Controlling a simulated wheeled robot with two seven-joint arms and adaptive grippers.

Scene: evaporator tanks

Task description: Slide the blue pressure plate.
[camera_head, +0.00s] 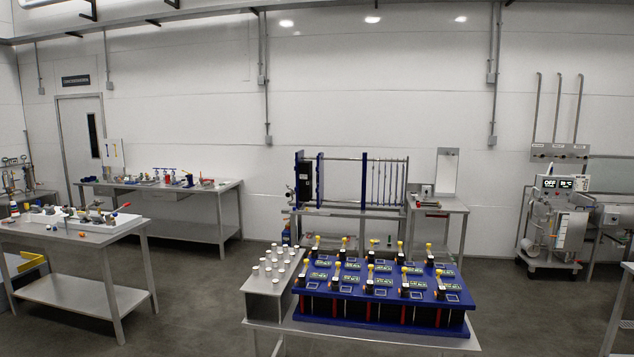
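A plate press frame stands on a steel table at the back middle. It has upright blue plates on horizontal rails: one at the left end (303,180), a thin one close beside it (320,181) and one near the middle of the rails (364,180). I cannot tell for sure which is the pressure plate. A wide gap of bare rail lies between the left plates and the middle one. Several thin plates (390,183) hang to the right of the middle blue plate. Neither of my grippers is in view.
A table with a blue block of yellow-topped valves (385,284) and a grey rack of white-capped vials (270,283) stands in front of the press. A small side table (440,204) adjoins it at right. Cluttered benches stand at left. Open floor lies at left-middle and right.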

